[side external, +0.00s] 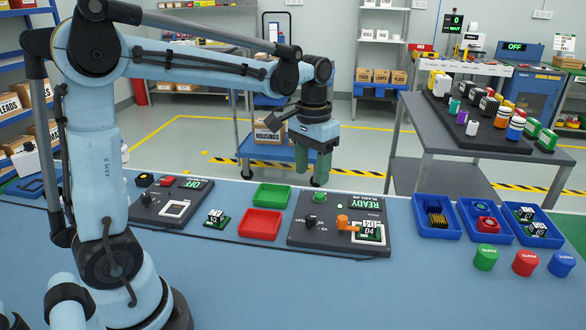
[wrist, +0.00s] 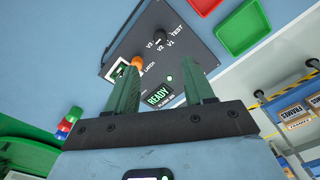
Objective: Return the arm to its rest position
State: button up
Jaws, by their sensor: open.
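My gripper (side external: 311,163) hangs pointing down above the back of the blue table (side external: 262,294), behind the black test panel. It is open and empty; in the wrist view its two green fingers (wrist: 162,84) stand apart with the panel beyond them. The test panel (side external: 297,234) shows a green READY display, a black selector knob (side external: 311,221) and an orange latch (side external: 345,222). A board marked 04 (side external: 370,231) sits in the panel's socket beside the latch. My gripper touches none of these things.
A green tray (side external: 271,195) and a red tray (side external: 260,224) lie left of the panel, near a loose board (side external: 216,219) and a second panel (side external: 167,201) reading OFF. Blue bins (side external: 437,217) and coloured caps (side external: 486,258) are at right. The front of the table is clear.

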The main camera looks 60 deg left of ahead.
jog(key=s+d+f+m+t, duration=0.1)
jog(key=s+d+t, duration=0.4)
jog(key=s, duration=0.5)
jog(key=shift+d+f+m+t, duration=0.3)
jog(key=shift+f+t, duration=0.05)
jog(key=shift+t, duration=0.65)
jog(key=shift+w, duration=0.1)
